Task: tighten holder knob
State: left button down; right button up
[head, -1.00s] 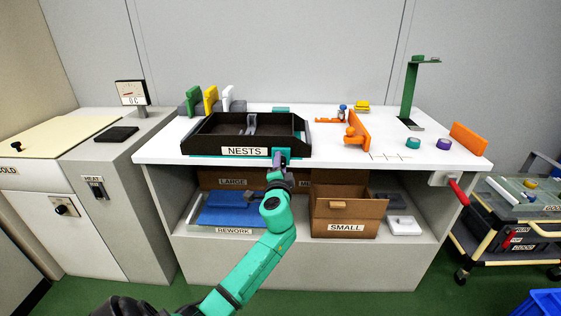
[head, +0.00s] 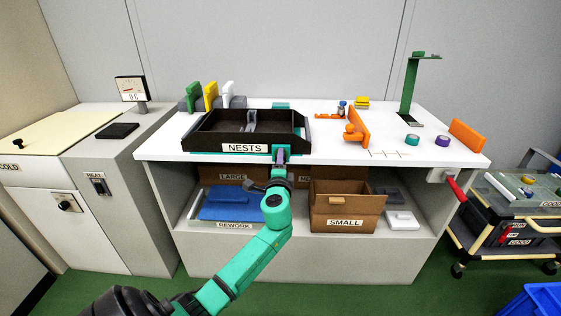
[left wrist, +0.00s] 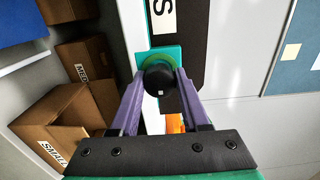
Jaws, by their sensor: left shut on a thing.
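The black round knob (left wrist: 160,80) shows in the left wrist view, in front of a green ring (left wrist: 165,58) on the teal holder (left wrist: 138,25). My left gripper (left wrist: 161,76) has its purple fingers on either side of the knob and is shut on it. In the head view the left gripper (head: 281,158) is at the table's front edge, by the front of the teal holder (head: 286,149). The gripper hides the knob there. The holder is at the black tray labelled NESTS (head: 215,146). My right gripper is not in view.
Below the table edge are a SMALL cardboard box (head: 345,209) and a blue REWORK bin (head: 226,206). An orange bracket (head: 358,130) and a green stand (head: 408,90) stand on the white table (head: 340,152). A red lever (head: 457,188) juts out at the right.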

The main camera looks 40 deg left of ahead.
pick_arm(q)
jog(key=shift+d+f, duration=0.1)
jog(key=shift+f, duration=0.2)
jog(key=c, duration=0.5)
grip_release()
jog(key=shift+o, duration=0.6)
jog(key=shift+s+r, duration=0.1)
jog(key=shift+r, duration=0.1)
jog(key=v, duration=1.4)
jog(key=shift+s+d, duration=0.2)
jog(key=shift+d, duration=0.05)
